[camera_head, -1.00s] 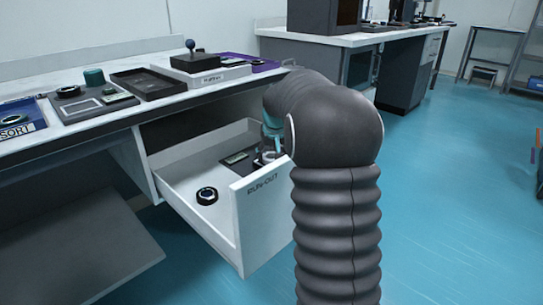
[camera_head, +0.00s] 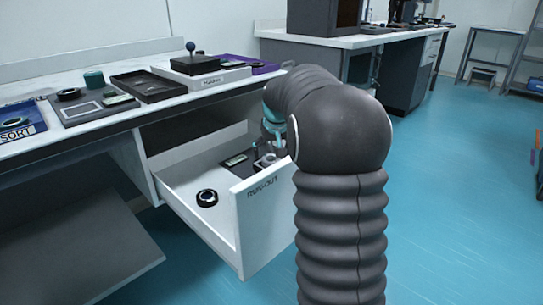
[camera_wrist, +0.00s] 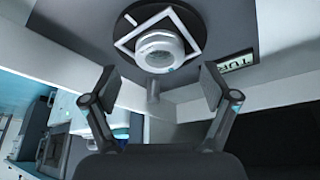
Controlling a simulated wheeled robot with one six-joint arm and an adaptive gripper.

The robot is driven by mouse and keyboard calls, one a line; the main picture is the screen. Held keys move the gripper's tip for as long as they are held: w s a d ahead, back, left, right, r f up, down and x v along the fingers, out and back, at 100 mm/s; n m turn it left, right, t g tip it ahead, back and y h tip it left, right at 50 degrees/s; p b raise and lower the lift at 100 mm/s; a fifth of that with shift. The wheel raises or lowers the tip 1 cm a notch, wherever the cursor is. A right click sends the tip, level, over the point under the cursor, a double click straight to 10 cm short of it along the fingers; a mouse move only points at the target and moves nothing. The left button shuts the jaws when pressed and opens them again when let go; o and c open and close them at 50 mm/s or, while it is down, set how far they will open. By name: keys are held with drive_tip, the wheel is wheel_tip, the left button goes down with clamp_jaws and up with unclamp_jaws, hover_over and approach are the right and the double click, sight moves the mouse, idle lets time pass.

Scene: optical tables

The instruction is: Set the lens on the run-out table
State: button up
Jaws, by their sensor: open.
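The run-out table shows in the wrist view as a dark round disc (camera_wrist: 140,14) on a grey plate lettered "TUR…". A pale square outline (camera_wrist: 124,44) lies on it. A white ring-shaped piece (camera_wrist: 160,48), apparently the lens, is within that outline; whether it rests flat I cannot tell. My gripper (camera_wrist: 157,86) is open, its fingers apart on either side below the ring in the picture, touching nothing visible. In the head view the plate (camera_head: 238,168) lies in the open RUN-OUT drawer (camera_head: 262,215), partly hidden by my arm.
A black ring (camera_head: 207,198) lies in the drawer's front left. On the bench above are a SORT tray (camera_head: 36,128), another dark ring (camera_head: 70,94), a green cylinder (camera_head: 94,78) and a dark tray (camera_head: 150,86). Drawer walls enclose my gripper's space.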

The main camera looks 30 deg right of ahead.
drive_tip(key=d+p+v, duration=0.1)
drive_tip(key=v, duration=0.8)
drive_tip(key=shift+a, duration=0.45)
